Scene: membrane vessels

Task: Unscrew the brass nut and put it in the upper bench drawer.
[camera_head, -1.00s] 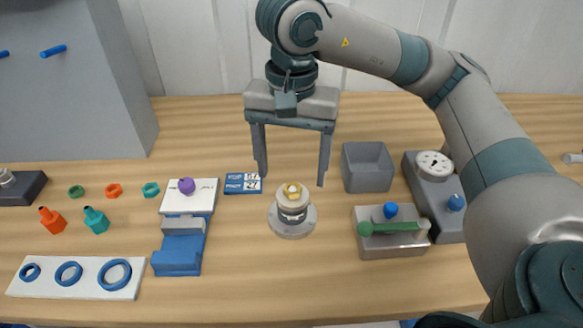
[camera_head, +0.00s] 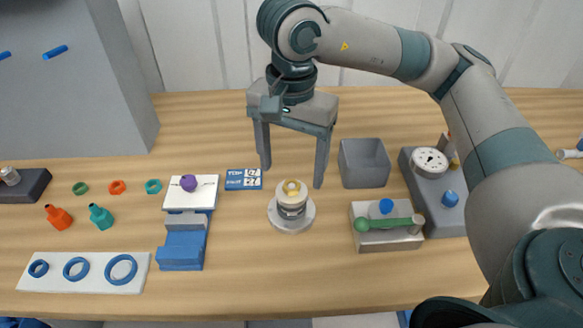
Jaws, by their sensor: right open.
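The brass nut (camera_head: 291,187) sits on top of a small round vessel (camera_head: 291,208) with a pale upper ring and a wide disc base, upright at mid-bench. My right gripper (camera_head: 292,178) points down over the bench with its two fingers wide apart and nothing between them. In the picture its fingertips lie just above and to either side of the nut; contact cannot be made out. Grey and white panels show below the bench's front edge, but I cannot tell which is the upper drawer. My left gripper is not in view.
A grey open bin (camera_head: 365,164), a metal block with a green-handled tool (camera_head: 390,222) and a grey dial unit (camera_head: 430,163) stand right of the vessel. A blue stand (camera_head: 182,246) and a white ring board (camera_head: 82,271) lie left. The front middle is clear.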

